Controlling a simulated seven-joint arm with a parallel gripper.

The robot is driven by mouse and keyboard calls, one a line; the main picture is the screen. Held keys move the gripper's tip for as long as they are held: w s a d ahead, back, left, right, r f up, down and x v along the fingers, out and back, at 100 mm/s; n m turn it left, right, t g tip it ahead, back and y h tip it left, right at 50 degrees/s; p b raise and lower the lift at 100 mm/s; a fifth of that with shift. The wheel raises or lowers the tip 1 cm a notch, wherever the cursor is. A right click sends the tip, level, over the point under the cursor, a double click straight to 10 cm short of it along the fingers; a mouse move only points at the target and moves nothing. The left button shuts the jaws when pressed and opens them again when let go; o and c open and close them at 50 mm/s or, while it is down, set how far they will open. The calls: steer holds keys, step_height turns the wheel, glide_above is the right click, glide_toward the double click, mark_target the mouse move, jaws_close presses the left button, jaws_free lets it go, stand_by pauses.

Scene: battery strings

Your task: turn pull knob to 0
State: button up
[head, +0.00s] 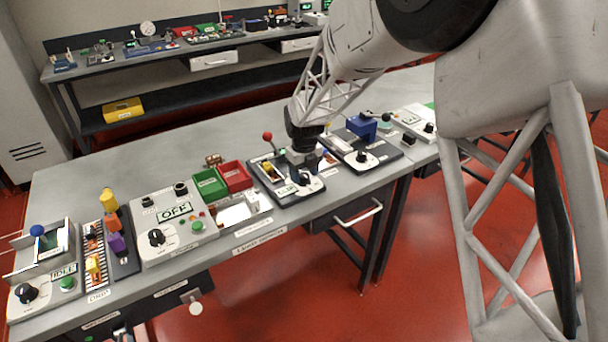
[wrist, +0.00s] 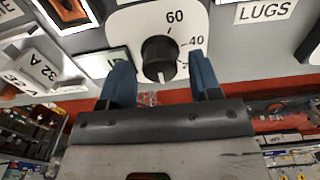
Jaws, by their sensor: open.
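A black round knob (wrist: 158,58) with a white pointer mark sits on a white dial plate (wrist: 128,25) in the wrist view. The dial shows 60 and 40, and a further number is partly hidden by the right finger. The pointer mark faces the bottom of the picture; no 0 is visible. My gripper (wrist: 160,64) is open, with one blue finger on each side of the knob and gaps to it. In the head view my gripper (head: 304,162) is low over the station with the red-ball lever, and the knob (head: 304,179) shows just below it.
The red-ball lever (head: 267,137) stands just left of my gripper. A blue block (head: 362,127) is on the station to the right. Red (head: 235,176) and green (head: 209,184) bins and the OFF panel (head: 174,212) are to the left. A LUGS label (wrist: 265,11) lies beside the dial.

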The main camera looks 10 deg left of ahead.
mark_target(305, 175)
steer(key=shift+r, duration=1.4)
steer(key=shift+d+r, duration=0.15)
steer(key=shift+d, duration=0.05)
steer(key=s+d+r+n+t, duration=0.1)
steer(key=s+d+r+n, duration=0.6)
steer(key=d, duration=0.4)
steer(key=s+d+r+n, duration=0.6)
steer(key=s+d+r, duration=0.2)
steer(key=d, duration=0.3)
steer(key=s+d+n, duration=0.6)
steer(key=s+n, duration=0.1)
steer(key=s, duration=0.5)
steer(key=s+d+r+n+t, duration=0.1)
steer(key=s+d+n, duration=0.5)
steer(key=s, duration=0.6)
steer(key=shift+d+r+n+t, duration=0.3)
steer(key=shift+d+n, duration=0.1)
steer(key=shift+d, duration=0.3)
